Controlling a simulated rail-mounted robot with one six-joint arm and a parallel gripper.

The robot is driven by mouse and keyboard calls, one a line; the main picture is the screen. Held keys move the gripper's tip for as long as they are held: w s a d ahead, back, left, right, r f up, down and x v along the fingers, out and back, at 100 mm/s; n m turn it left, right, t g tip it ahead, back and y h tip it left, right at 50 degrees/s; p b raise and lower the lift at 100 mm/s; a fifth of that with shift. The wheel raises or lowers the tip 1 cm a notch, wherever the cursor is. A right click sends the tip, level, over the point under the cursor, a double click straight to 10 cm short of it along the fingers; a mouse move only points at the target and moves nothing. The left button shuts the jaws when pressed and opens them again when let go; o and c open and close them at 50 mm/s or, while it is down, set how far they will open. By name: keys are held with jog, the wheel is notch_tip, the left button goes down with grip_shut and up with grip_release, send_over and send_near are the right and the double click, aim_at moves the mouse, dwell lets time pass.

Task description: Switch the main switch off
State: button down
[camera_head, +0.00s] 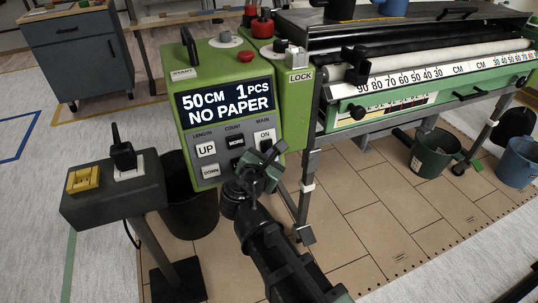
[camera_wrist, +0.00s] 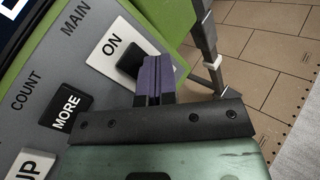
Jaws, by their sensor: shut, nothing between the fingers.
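The main switch (camera_head: 263,134) is on the green machine's control panel, under the word MAIN. Its white plate reads ON, and it also shows large in the wrist view (camera_wrist: 110,47), with a black part (camera_wrist: 131,58) at its lower edge. My gripper (camera_head: 275,152) is in front of the panel, just below and to the right of the switch. In the wrist view its purple-grey fingertips (camera_wrist: 154,72) are together and empty, close beside the black part. I cannot tell whether they touch it. The display (camera_head: 225,98) is lit and reads 50CM 1PCS NO PAPER.
The MORE button (camera_head: 236,141), UP button (camera_head: 206,149) and DOWN button (camera_head: 210,171) sit left of the switch. A red emergency knob (camera_head: 262,27) tops the machine. A grey box (camera_head: 112,196) on a post stands at left. The paster's rollers (camera_head: 430,55) are at right.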

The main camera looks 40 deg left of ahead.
dwell(0.4)
jog(key=shift+s+d+r+p, duration=0.3)
jog(key=shift+d, duration=0.2)
jog(key=d, duration=0.1)
jog(key=s+d+r+p, duration=0.2)
jog(key=shift+s+d+r, duration=0.1)
jog(key=shift+s+d, duration=0.15)
jog(key=shift+d, duration=0.15)
dwell(0.4)
